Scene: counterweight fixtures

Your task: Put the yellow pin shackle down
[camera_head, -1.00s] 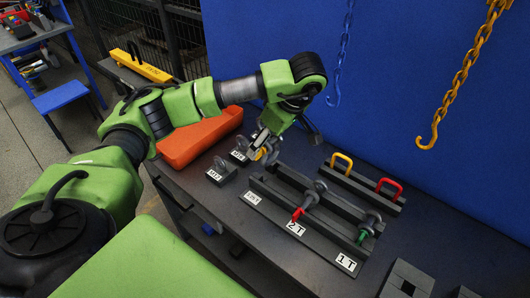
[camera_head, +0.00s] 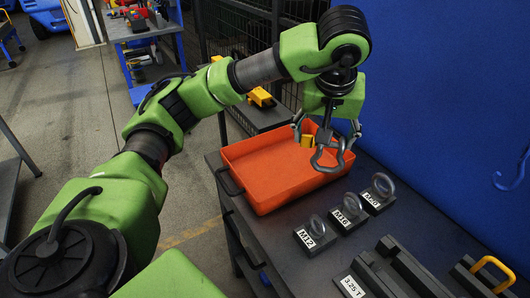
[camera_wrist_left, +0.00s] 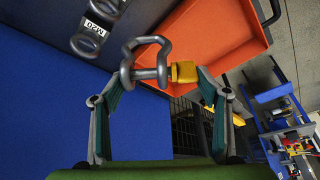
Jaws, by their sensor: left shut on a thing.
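My left gripper (camera_head: 328,139) is shut on the yellow pin shackle, which has a grey bow (camera_head: 326,158) and a yellow pin head (camera_head: 306,141). It holds the shackle over the back right part of the orange tray (camera_head: 262,197). In the left wrist view the two fingers (camera_wrist_left: 166,74) grip across the pin ends, with the bow (camera_wrist_left: 152,42) pointing away from the palm and the yellow head (camera_wrist_left: 184,72) at one finger. The tray's visible floor is empty. My right gripper is not in view.
Grey blocks with rings, labelled M12 (camera_head: 316,236), M16 (camera_head: 348,213) and M20 (camera_head: 378,193), stand right of the tray. A dark rack labelled 3.25 T (camera_head: 392,270) and a yellow handle (camera_head: 492,269) are at the lower right. A blue panel (camera_head: 430,110) stands behind.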

